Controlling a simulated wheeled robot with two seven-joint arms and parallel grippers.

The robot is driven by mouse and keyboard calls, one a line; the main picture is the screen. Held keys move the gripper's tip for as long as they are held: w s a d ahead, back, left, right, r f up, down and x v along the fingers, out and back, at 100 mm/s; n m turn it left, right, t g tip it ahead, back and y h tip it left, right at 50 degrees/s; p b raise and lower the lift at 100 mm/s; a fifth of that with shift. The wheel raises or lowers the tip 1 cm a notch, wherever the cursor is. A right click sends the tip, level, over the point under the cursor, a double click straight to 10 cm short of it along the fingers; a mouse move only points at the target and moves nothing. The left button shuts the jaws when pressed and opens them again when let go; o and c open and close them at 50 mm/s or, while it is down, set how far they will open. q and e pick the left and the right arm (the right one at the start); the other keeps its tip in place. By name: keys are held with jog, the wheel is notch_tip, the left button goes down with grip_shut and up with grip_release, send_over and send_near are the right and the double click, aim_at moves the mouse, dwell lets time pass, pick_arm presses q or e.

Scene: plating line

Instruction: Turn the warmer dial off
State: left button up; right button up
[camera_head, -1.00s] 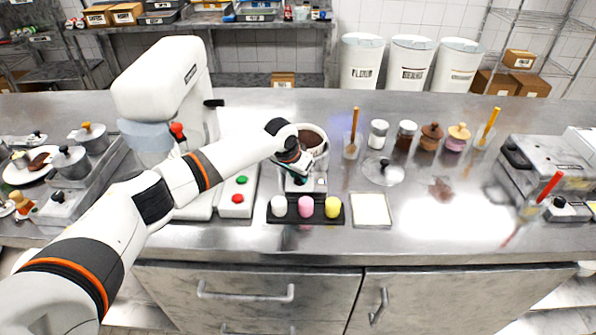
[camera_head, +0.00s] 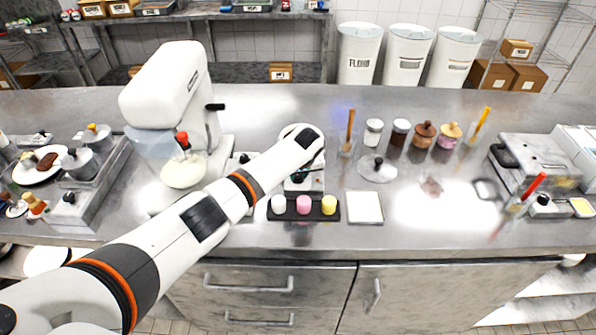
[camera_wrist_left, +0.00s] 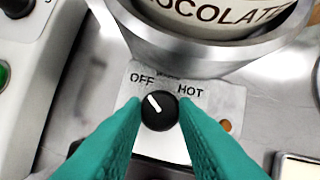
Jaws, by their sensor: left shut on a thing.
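The warmer dial (camera_wrist_left: 159,112) is a round black knob with a white pointer, on a plate marked OFF and HOT. Its pointer leans up and left, towards the OFF word. My left gripper (camera_wrist_left: 158,104) has its teal fingers on both sides of the dial and is shut on it. The warmer's metal body with the chocolate pot (camera_wrist_left: 215,15) rises just behind the dial. In the head view my left wrist (camera_head: 302,140) covers most of the pot. My right gripper is in neither view.
A black tray (camera_head: 291,217) with white, pink and yellow pieces sits in front of the warmer, beside a white square (camera_head: 364,207). A stand mixer (camera_head: 172,95) is to the left. A glass lid (camera_head: 377,169) and jars stand to the right.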

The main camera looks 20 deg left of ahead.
pick_arm(q)
jog(key=shift+w+r+n+y, duration=0.1)
jog(key=shift+n+y, duration=0.2)
jog(key=shift+n, duration=0.5)
jog(key=o, duration=1)
jog(key=b+v, duration=0.2)
jog(key=v, duration=1)
jog(key=shift+w+d, duration=0.1)
jog(key=shift+w, duration=0.05)
